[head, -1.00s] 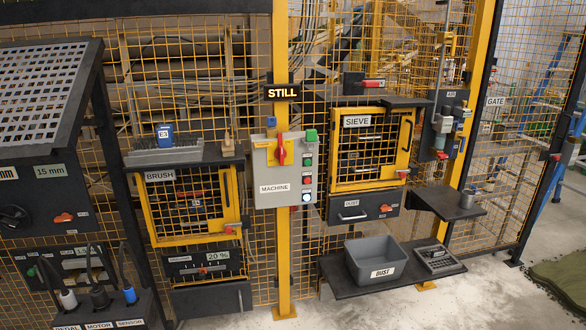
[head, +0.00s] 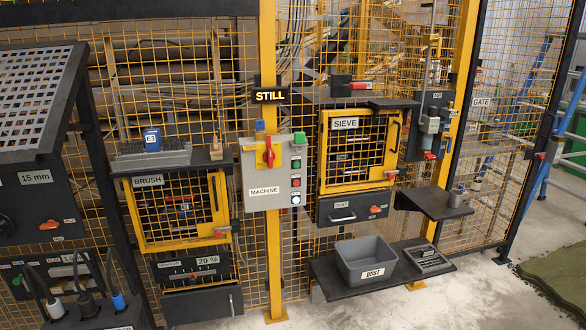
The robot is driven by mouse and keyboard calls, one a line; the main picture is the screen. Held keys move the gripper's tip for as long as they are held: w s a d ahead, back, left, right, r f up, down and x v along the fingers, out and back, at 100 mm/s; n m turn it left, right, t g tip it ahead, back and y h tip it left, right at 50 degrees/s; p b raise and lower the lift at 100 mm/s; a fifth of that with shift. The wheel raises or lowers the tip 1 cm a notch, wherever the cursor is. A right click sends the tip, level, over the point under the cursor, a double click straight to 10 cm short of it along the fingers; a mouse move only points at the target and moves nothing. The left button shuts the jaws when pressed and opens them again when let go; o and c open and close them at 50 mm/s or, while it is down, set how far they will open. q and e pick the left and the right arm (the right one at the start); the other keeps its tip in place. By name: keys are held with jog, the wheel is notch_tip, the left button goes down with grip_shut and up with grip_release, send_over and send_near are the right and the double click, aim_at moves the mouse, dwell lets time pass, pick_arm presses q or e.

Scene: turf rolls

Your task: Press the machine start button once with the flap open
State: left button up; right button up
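The grey machine box (head: 263,203), labelled MACHINE, hangs on the yellow post. A red rotary handle (head: 268,152) is on its front. Down its right side are a green button (head: 296,163), a red button (head: 295,181) and a bright white button or lamp (head: 295,199); their small labels are unreadable. The yellow mesh SIEVE door (head: 325,160) is to its right and the yellow mesh BRUSH door (head: 140,243) to its left. Both look shut or nearly so. Which one counts as the flap, I cannot tell. Neither of my grippers is in view.
A STILL sign (head: 270,96) is above the box. A dark side shelf (head: 432,203) juts out at right. Concrete floor is clear at front right, beside green turf (head: 560,275).

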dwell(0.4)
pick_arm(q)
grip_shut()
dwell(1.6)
